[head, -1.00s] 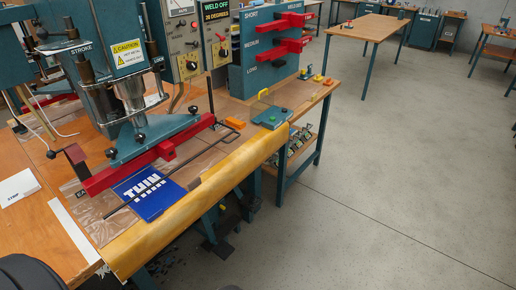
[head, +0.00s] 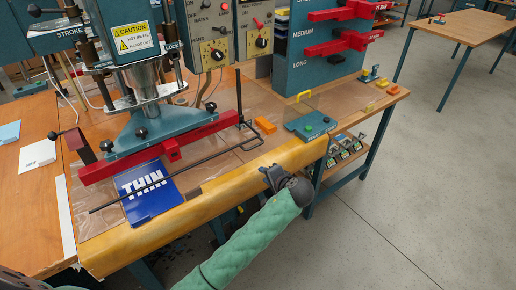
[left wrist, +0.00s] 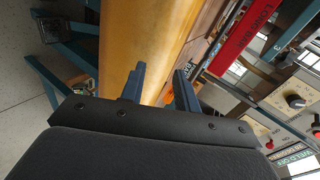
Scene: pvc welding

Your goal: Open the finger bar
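A thin black rod frame (head: 178,176), which looks like the finger bar, lies low over the bench in front of the red bar (head: 165,150) of the welding press. Its right end bends back near an upright black rod. My left gripper (head: 268,176) is at the bench's rounded yellow front edge, to the right of and nearer than the frame, apart from it. In the left wrist view its two fingers (left wrist: 159,85) stand apart with nothing held between them. The finger bar cannot be made out clearly there. My right gripper is not in view.
A blue THIN card (head: 148,192) lies under the rod frame. An orange block (head: 265,125) and a teal button box (head: 311,126) sit on the bench to the right. The rounded yellow edge (head: 222,192) runs along the front. Open floor lies to the right.

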